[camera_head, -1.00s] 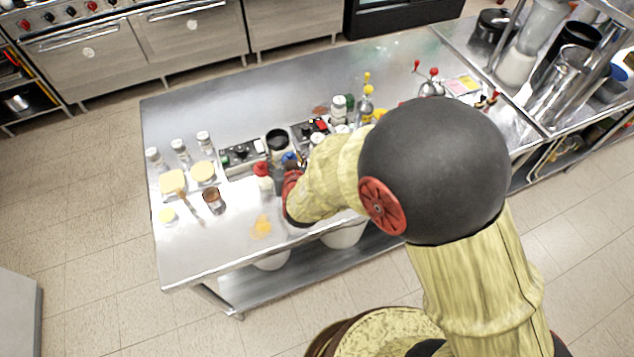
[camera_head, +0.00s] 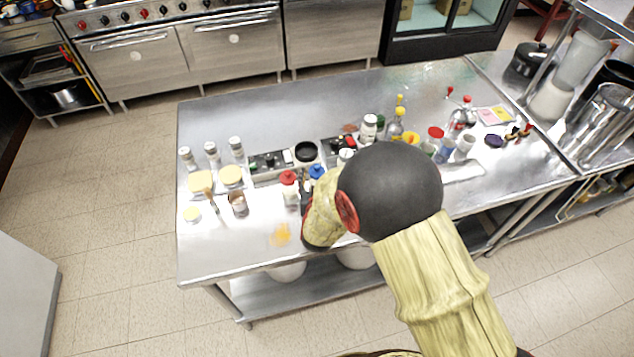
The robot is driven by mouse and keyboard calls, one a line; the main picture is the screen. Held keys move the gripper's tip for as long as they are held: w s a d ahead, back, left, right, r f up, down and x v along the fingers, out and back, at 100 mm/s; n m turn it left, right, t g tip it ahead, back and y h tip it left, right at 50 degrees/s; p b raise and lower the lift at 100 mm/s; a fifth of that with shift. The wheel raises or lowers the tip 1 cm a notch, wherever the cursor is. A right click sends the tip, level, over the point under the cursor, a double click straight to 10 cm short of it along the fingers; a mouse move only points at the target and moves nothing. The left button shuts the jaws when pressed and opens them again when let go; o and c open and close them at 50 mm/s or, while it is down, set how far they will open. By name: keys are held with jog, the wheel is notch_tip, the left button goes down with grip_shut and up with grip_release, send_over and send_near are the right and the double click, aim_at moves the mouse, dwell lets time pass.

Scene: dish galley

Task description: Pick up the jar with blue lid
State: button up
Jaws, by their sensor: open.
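The jar with the blue lid (camera_head: 317,171) stands on the steel table, just right of a jar with a red lid (camera_head: 288,178). Its lid shows, but its body is mostly hidden by my arm and gripper. My gripper (camera_head: 306,190) shows only as a small dark part at the end of my arm, close in front of the blue-lidded jar. It is open, with nothing seen between its fingers. Whether it touches the jar cannot be told.
Left are white-capped shakers (camera_head: 212,152), a brown jar (camera_head: 238,203) and a brush (camera_head: 209,198). Behind are a black bowl (camera_head: 306,152) and a dark-trayed container (camera_head: 270,163). Cups and bottles crowd the right.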

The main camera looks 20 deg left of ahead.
jog(key=shift+w+a+f, duration=0.1)
jog(key=shift+w+f, duration=0.2)
jog(key=shift+w, duration=0.15)
jog(key=shift+c, duration=1)
jog(key=shift+r, duration=0.15)
jog(key=c, duration=1)
